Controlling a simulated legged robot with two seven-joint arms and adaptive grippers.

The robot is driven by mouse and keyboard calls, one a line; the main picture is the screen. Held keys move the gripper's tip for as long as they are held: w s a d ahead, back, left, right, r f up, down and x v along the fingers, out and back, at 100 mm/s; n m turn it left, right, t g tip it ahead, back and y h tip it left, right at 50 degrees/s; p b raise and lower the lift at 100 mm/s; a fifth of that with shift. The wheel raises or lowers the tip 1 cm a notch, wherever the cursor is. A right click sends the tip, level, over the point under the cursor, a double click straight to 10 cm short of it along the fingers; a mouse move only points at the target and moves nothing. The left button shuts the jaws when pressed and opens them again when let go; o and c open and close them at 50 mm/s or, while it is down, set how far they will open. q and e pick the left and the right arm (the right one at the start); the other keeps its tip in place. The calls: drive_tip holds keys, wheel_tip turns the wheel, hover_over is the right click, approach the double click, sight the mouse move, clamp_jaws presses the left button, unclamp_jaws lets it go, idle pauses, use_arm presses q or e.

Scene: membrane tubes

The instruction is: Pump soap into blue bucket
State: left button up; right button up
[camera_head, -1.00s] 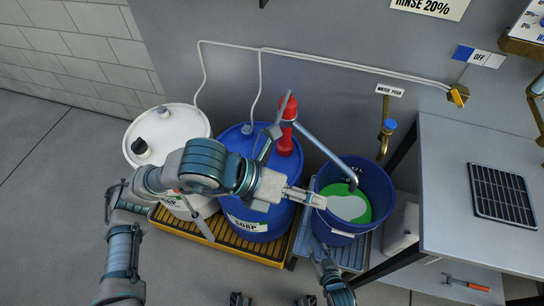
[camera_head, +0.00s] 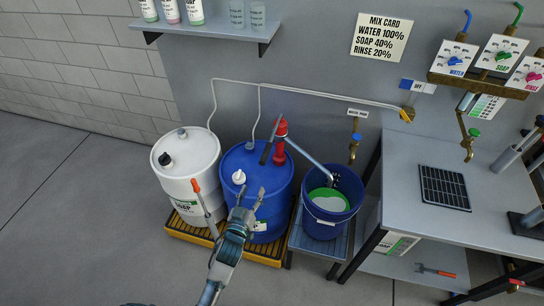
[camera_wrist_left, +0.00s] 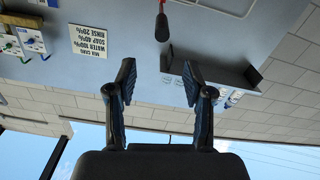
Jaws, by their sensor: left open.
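The blue bucket (camera_head: 334,196) stands right of the drums, with green and pale contents inside. A red hand pump (camera_head: 281,145) stands on the blue drum (camera_head: 262,180), and its grey spout (camera_head: 305,158) reaches over the bucket. The white drum (camera_head: 186,165), with a label reading SOAP, is on the left. My left gripper (camera_head: 248,198) is open and empty in front of the blue drum, from the camera's side. Its two spread fingers also show in the left wrist view (camera_wrist_left: 159,82). My right gripper is out of view.
A rod with an orange tip (camera_head: 198,187) leans before the white drum. A yellow-edged pallet (camera_head: 190,236) carries the drums. The grey table (camera_head: 415,155) is at right, a bottle shelf (camera_head: 215,30) above. Dispensers (camera_head: 496,55) hang at upper right. Floor at lower left is clear.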

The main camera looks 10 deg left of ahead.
sight(266, 155)
use_arm(q)
drive_tip(key=w, duration=1.7)
drive_tip(key=shift+w+d, duration=0.2)
drive_tip(key=shift+w, duration=0.1)
drive_tip(key=shift+a, duration=0.1)
drive_tip(key=shift+c, duration=0.3)
clamp_jaws()
